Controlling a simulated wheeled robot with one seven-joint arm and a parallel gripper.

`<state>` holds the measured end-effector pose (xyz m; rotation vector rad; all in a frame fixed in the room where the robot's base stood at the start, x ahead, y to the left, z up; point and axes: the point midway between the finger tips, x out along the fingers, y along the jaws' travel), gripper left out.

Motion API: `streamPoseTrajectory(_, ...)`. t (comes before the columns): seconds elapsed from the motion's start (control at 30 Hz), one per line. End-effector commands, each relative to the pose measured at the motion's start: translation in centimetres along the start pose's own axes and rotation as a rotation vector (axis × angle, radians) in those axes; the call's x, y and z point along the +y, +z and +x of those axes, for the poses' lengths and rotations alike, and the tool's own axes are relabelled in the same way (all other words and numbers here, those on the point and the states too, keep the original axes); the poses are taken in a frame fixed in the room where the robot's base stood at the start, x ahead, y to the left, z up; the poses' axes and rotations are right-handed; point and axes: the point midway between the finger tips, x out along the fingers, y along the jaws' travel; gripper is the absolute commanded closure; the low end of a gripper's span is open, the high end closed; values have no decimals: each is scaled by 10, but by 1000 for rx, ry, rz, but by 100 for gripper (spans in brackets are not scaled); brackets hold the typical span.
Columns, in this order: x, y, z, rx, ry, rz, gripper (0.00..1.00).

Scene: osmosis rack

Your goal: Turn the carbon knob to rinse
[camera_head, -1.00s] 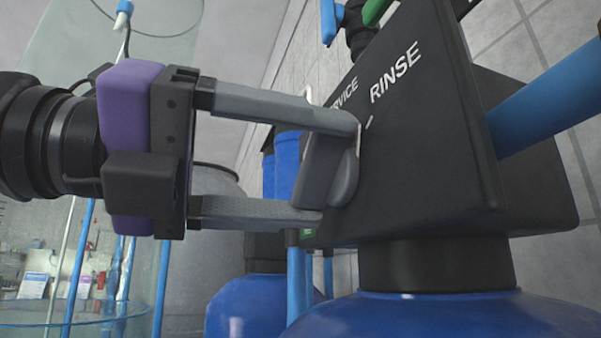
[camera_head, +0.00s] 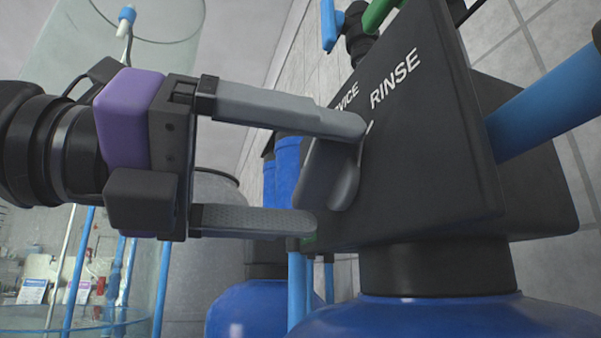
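The carbon knob (camera_head: 328,178) is a dark grey grip on the front of a black control box (camera_head: 425,150). A short white mark at its upper end points up and right toward the white word RINSE (camera_head: 395,76). The SERVICE label (camera_head: 346,97) is partly hidden behind the upper finger. My gripper (camera_head: 336,177) straddles the knob from the left with its fingers spread. The upper finger overlaps the knob's upper end; I cannot tell whether it touches. The lower finger lies below the knob with a visible gap.
Blue tanks (camera_head: 440,318) stand under the box. A thick blue pipe (camera_head: 550,105) leaves it at the right, and a green pipe (camera_head: 381,12) rises above. A clear cylinder (camera_head: 120,180) and a grey barrel (camera_head: 205,250) stand to the left, behind my gripper.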

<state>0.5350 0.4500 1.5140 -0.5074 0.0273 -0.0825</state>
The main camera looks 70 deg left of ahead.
Motion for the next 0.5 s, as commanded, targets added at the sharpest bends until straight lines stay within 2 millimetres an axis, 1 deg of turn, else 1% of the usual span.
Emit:
streamPoseTrajectory(0.33, -1, 2, -1, -4, -2, -1, 11)
streamPoseTrajectory(0.43, -1, 2, -8, -5, -1, -2, 11)
streamPoseTrajectory(0.5, 0, 2, -18, -7, -1, -2, 11)
